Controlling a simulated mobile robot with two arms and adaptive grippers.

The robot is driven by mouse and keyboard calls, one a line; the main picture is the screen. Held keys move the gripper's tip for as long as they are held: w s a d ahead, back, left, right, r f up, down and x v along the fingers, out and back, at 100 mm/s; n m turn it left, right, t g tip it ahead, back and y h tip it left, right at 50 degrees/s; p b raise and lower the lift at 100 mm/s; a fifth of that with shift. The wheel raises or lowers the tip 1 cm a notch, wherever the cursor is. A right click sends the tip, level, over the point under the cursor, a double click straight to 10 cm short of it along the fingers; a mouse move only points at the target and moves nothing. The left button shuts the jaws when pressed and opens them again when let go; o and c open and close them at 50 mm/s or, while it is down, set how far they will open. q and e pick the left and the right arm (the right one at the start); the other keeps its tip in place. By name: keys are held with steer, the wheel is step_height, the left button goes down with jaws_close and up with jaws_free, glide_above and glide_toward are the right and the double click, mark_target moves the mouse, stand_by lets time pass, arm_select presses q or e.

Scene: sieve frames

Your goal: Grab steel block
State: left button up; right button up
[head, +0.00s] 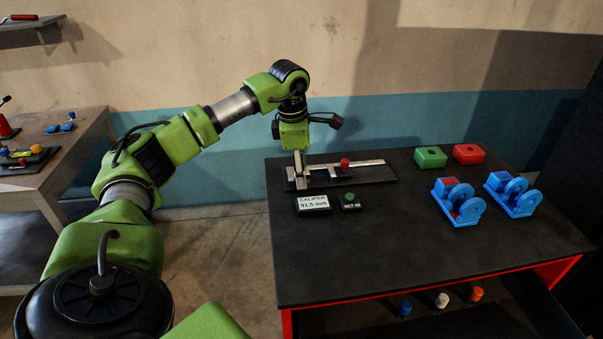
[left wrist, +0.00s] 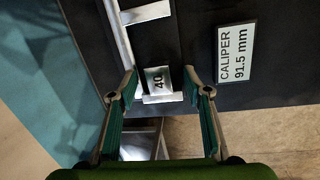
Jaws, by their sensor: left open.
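The steel block (left wrist: 158,80), a small silver block marked 40, lies in the left wrist view beside the end of the caliper. My left gripper (left wrist: 160,73) is open, with one finger on each side of the block and gaps visible between. In the head view my left gripper (head: 298,168) points down at the left end of the caliper (head: 345,167), which lies on a dark base. There the block is hard to tell from the caliper's metal and the fingers. My right gripper is not in view.
A CALIPER 91.5 mm display (head: 313,203) and a green button box (head: 349,201) stand in front of the caliper. Green (head: 430,157) and red (head: 468,154) blocks and two blue fixtures (head: 459,203) stand at the right of the black table (head: 400,255). The table's middle front is clear.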

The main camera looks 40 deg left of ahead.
arm_select(q)
jaws_close()
steer(key=shift+r, duration=0.1)
